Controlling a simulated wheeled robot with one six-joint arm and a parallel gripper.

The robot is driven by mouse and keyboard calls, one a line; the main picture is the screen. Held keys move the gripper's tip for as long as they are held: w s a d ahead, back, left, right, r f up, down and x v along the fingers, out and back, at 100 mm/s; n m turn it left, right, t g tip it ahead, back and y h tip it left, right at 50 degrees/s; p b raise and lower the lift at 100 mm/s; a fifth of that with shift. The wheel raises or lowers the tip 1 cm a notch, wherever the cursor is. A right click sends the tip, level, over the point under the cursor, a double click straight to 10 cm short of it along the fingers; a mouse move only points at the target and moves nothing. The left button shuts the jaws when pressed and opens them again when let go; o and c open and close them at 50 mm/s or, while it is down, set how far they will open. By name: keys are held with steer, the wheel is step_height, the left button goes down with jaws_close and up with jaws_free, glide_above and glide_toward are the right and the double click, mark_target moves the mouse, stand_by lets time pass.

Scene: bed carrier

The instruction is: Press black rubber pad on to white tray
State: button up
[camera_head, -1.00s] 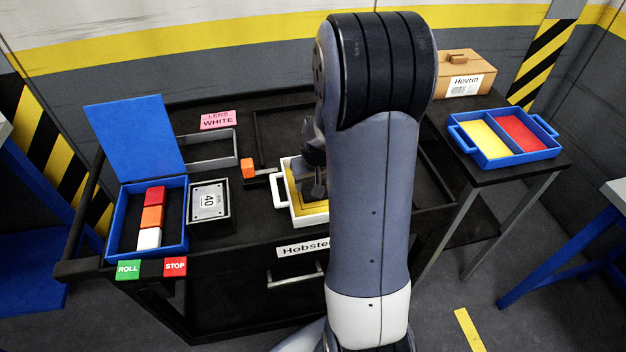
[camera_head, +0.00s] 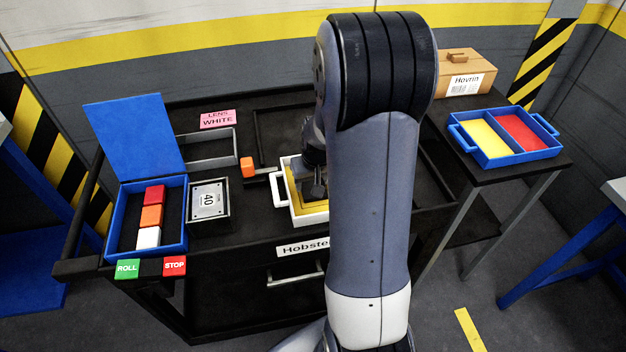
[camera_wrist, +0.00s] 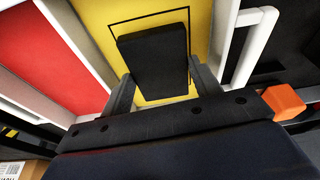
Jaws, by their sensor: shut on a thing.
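The white tray (camera_head: 310,219) sits on the black cart, partly hidden behind my arm. In the wrist view its white handle (camera_wrist: 255,45) shows beside a yellow compartment (camera_wrist: 112,14) and a red compartment (camera_wrist: 40,62). My gripper (camera_wrist: 158,80) is shut on the black rubber pad (camera_wrist: 152,55). The pad is over the yellow compartment, partly inside a thin black outlined rectangle and tilted against it. I cannot tell whether the pad touches the yellow floor. In the head view my gripper (camera_head: 316,184) is low over the tray, and the pad is hard to make out.
An orange block (camera_head: 247,167) stands left of the tray. Further left are a box marked 40 (camera_head: 209,200) and an open blue box (camera_head: 125,240) with coloured blocks. A blue tray (camera_head: 505,160) and a brown box (camera_head: 466,75) stand on the right table.

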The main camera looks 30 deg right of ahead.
steer(key=shift+f+b, duration=0.3)
steer(key=shift+f, duration=0.15)
steer(key=shift+f, duration=0.1)
stand_by(0.6)
steer(key=o, duration=0.9)
steer(key=shift+o, duration=0.2)
steer(key=v, duration=1)
steer(key=shift+r, duration=0.4)
